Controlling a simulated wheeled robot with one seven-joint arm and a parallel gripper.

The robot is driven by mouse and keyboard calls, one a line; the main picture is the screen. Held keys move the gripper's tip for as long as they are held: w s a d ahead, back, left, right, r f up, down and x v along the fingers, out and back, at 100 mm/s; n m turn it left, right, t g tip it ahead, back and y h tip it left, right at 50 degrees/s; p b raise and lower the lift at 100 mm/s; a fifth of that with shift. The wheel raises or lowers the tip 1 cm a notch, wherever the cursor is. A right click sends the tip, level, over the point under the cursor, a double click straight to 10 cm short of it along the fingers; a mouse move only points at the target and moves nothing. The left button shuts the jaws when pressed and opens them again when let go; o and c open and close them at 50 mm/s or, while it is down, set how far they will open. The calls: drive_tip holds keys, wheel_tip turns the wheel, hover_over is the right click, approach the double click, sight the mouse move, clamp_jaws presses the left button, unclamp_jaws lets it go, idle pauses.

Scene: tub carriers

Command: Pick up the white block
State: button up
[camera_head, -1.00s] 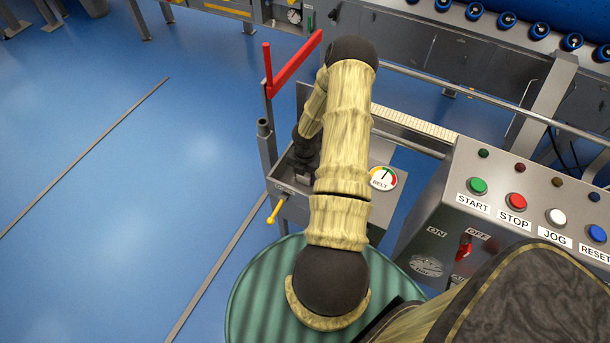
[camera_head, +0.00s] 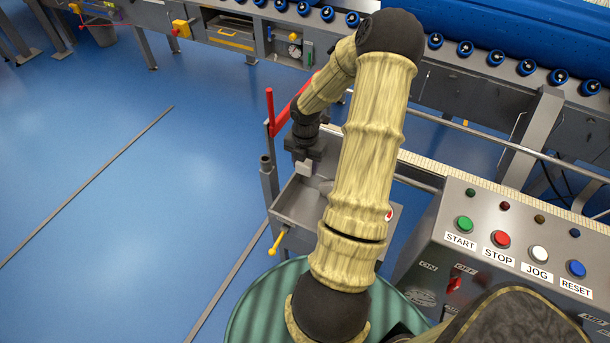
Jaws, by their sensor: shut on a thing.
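The white block (camera_head: 304,168) shows as a small pale piece at the tip of my gripper (camera_head: 303,160). My gripper is shut on it and points down, above the left part of a grey metal tub (camera_head: 300,203). The block appears clear of the tub floor, though its exact height is hard to judge. My arm hides the right part of the tub and most of its gauge.
A red bar (camera_head: 271,108) on a post rises close to the left of my gripper. A yellow lever (camera_head: 277,243) sticks out of the tub's front. A button panel (camera_head: 500,250) stands at right, a green drum (camera_head: 262,308) below.

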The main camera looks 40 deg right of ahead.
sight(306, 161)
wheel_tip(306, 161, up, 4)
drive_tip(key=shift+s+f, duration=0.1)
drive_tip(key=shift+f, duration=0.05)
drive_tip(key=shift+f, duration=0.1)
idle(0.5)
